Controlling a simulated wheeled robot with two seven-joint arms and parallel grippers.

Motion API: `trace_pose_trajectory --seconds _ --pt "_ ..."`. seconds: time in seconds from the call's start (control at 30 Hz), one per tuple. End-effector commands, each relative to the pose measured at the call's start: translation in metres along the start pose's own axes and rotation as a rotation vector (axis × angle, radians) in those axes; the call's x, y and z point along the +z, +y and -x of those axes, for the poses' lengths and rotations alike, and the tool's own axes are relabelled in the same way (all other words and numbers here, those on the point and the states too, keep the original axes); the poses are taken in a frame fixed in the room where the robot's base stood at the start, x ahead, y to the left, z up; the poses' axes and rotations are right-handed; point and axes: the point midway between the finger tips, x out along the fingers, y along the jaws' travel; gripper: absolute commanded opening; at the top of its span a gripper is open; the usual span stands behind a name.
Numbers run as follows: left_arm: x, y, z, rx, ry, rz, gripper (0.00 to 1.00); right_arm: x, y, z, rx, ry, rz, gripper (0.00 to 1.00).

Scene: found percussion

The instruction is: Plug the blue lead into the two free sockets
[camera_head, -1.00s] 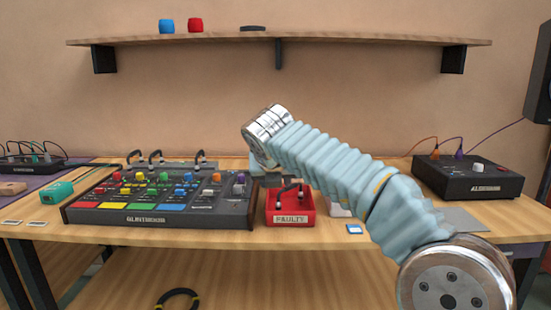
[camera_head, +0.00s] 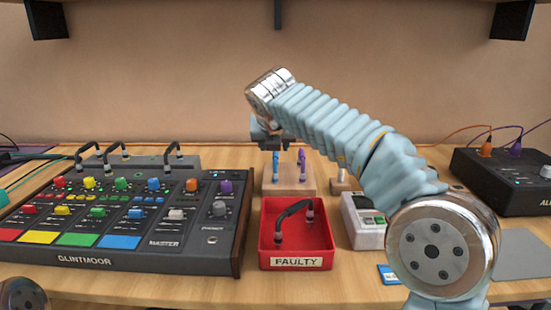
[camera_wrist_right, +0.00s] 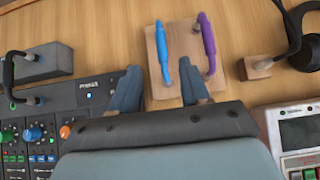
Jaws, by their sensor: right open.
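The blue lead (camera_wrist_right: 162,52) is a short arched lead standing on a wooden block (camera_wrist_right: 157,98), beside a purple lead (camera_wrist_right: 207,42). In the head view the blue lead (camera_head: 275,166) shows below my right gripper (camera_head: 268,140). In the right wrist view my right gripper (camera_wrist_right: 157,84) is open, its fingers apart at the near end of the block; nothing shows held. The mixer (camera_head: 130,247) is at left, with a grey box (camera_head: 128,162) behind it. Black arched leads join the two. I cannot make out the two free sockets. My left gripper is out of view.
A red tray (camera_head: 328,240) marked FAULTY holds a black lead (camera_head: 293,212) in front of the block. A grey and white device (camera_head: 366,232) stands right of it. A black box (camera_head: 500,185) with cables stands far right. A shelf hangs above.

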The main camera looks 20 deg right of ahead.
Motion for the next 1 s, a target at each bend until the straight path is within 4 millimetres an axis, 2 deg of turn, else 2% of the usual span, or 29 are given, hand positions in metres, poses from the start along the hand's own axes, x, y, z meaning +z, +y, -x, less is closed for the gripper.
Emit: trace_pose_trajectory --seconds 0.1,0.2,0.47,0.7,0.8,0.97,1.0 --pt "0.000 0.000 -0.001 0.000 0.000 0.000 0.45 -0.001 -0.001 -0.027 -0.004 0.003 0.001 0.46" --pt "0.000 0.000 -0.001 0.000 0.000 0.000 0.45 0.000 0.000 -0.043 -0.002 0.002 0.001 0.46" --pt "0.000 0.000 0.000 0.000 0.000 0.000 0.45 0.001 -0.001 -0.062 -0.002 0.001 0.002 0.46" --pt "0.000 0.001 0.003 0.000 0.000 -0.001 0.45 0.004 -0.003 -0.099 -0.002 0.002 0.001 0.46" --pt "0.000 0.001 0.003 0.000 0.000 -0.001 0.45 0.004 -0.003 -0.106 -0.001 0.000 0.001 0.46" --pt "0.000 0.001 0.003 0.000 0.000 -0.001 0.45 0.004 -0.003 -0.106 -0.001 0.000 0.001 0.46" --pt "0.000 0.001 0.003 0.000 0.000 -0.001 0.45 0.004 -0.003 -0.106 -0.001 0.000 0.001 0.41"
